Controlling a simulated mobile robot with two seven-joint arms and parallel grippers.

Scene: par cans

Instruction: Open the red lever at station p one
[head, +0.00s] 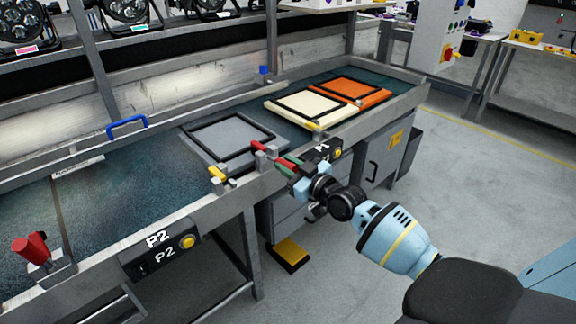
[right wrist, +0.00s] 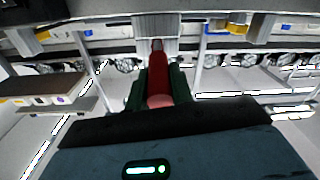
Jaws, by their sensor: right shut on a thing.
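The red lever (head: 258,146) of station P1 is on the conveyor's front rail, left of the black P1 label box (head: 322,151). My right gripper (head: 286,164) is shut on this lever, its green fingers on either side of it. In the right wrist view the red lever (right wrist: 157,75) lies lengthwise between the dark green fingers (right wrist: 136,92), its far end at a grey metal bracket (right wrist: 156,25). The fingers hide part of the lever in the head view. My left gripper is in neither view.
A second red lever (head: 31,246) stands at station P2, near the P2 label box (head: 160,252). A grey frame (head: 190,141), a cream frame (head: 285,104) and an orange frame (head: 377,96) lie on the conveyor. Drawers are below the rail; floor at right is clear.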

